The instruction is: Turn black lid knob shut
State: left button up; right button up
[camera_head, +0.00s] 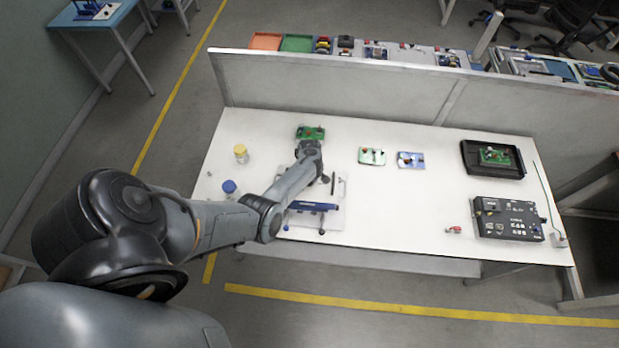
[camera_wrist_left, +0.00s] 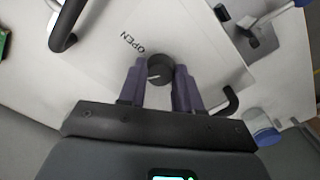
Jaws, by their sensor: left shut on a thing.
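The round black knob (camera_wrist_left: 160,69) sits on a white lid (camera_wrist_left: 110,60) marked "OPEN" in the left wrist view. A pale line on the knob points left, below the printed word. My left gripper (camera_wrist_left: 160,80) has a purple-grey finger on each side of the knob and is shut on it. In the head view the white lid (camera_head: 325,217) shows beside my left forearm; the knob is hidden there by my arm. My right gripper is in neither view.
Black handles (camera_wrist_left: 69,28) (camera_wrist_left: 225,105) flank the lid. A blue-capped jar (camera_wrist_left: 264,130) and a yellow-capped jar (camera_head: 240,153) stand left of my arm in the head view. A green circuit board (camera_head: 311,132) lies behind my wrist.

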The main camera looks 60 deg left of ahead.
pick_arm(q)
jog(key=n, duration=0.3)
jog(key=shift+n, duration=1.5)
jog(key=shift+b, duration=0.3)
jog(key=o, duration=1)
jog(key=shift+o, duration=0.2)
notch_tip(320, 180, up, 11)
jog(key=p, duration=0.3)
jog(key=shift+f, duration=0.15)
